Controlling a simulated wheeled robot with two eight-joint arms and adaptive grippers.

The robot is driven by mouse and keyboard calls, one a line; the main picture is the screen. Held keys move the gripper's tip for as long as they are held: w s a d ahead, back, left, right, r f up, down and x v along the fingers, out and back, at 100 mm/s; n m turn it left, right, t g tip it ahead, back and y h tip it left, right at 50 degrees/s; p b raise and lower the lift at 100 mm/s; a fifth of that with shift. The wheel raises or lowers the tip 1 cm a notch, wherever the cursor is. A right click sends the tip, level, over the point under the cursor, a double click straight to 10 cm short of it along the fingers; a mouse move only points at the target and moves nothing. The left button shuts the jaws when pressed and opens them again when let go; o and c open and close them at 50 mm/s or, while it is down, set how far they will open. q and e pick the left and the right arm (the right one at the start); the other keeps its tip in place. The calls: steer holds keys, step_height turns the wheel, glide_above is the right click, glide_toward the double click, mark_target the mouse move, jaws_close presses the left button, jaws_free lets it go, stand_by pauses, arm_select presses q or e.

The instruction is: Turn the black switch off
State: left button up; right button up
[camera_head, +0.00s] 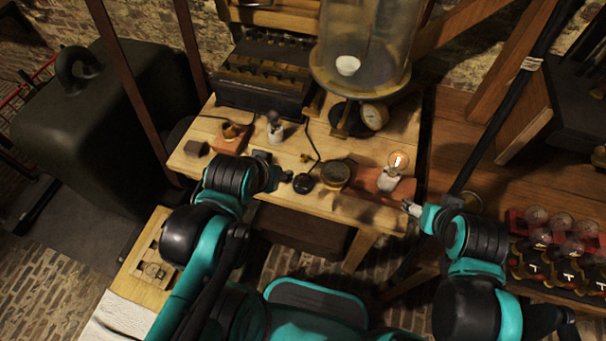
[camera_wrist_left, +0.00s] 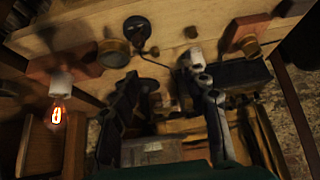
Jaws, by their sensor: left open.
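The black switch (camera_head: 303,183), small and round with a thin cord, sits on the wooden workbench (camera_head: 352,213) near its front edge. It also shows at the top of the left wrist view (camera_wrist_left: 137,27). Its on or off position is too small to tell. A lit bulb (camera_head: 398,161) stands in a white holder on a reddish block to the right; it glows orange in the left wrist view (camera_wrist_left: 59,115). My left gripper (camera_head: 286,176) is open and empty just left of the switch, apparently apart from it. My right gripper (camera_head: 409,207) is by the bench's front right edge; its jaws are unclear.
A round brass-rimmed piece (camera_head: 336,174) stands right beside the switch. A glass jar (camera_head: 368,45) with a gauge (camera_head: 374,116) stands behind. Small white and brass fittings (camera_head: 275,127) and a dark battery rack (camera_head: 266,72) are at the back left. Red-racked bulbs (camera_head: 560,235) are far right.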

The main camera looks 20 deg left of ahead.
arm_select(q)
steer(key=m, duration=0.1)
steer(key=m+g+p, duration=0.4)
steer(key=m+g, duration=0.3)
steer(key=m, duration=0.9)
glide_above(303, 176)
step_height(303, 176, down, 5)
steer(key=shift+a+r, duration=0.1)
steer(key=shift+f+m, duration=0.55)
steer(key=shift+m, duration=0.05)
step_height(303, 176, down, 8)
steer(key=b, duration=0.3)
steer(key=shift+r, duration=0.2)
jaws_close()
